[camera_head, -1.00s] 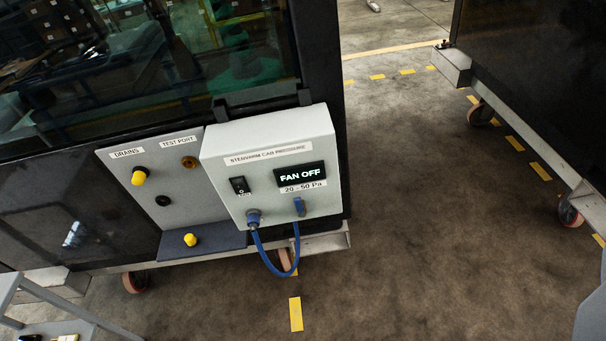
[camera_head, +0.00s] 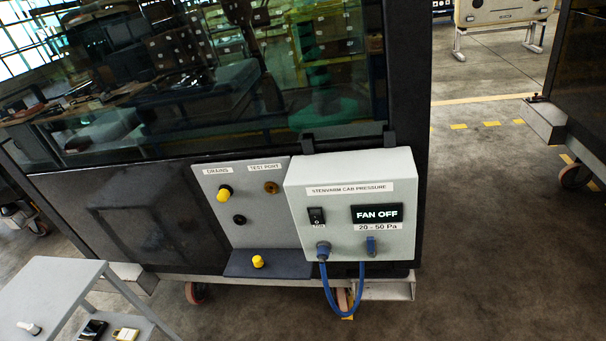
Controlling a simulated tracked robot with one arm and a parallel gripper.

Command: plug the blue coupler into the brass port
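The brass port (camera_head: 271,187) is a small round fitting on the grey plate (camera_head: 248,215), under the TEST PORT label. It looks uncovered. The white pressure box (camera_head: 350,170) hangs to the right of the plate; its display (camera_head: 377,213) reads FAN OFF. A blue hose (camera_head: 338,311) loops below the box. One hose end meets a round blue fitting (camera_head: 323,250) at the box's lower left. The other end rises to the blue coupler (camera_head: 371,246), which sits against the box's face at the lower right. My gripper is not in view.
A yellow cap (camera_head: 225,193) and a black fitting (camera_head: 239,219) are on the plate's left part. Another yellow cap (camera_head: 258,261) stands on the dark shelf (camera_head: 268,270) below. A grey trolley (camera_head: 55,290) with small items is at lower left. Floor to the right is open.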

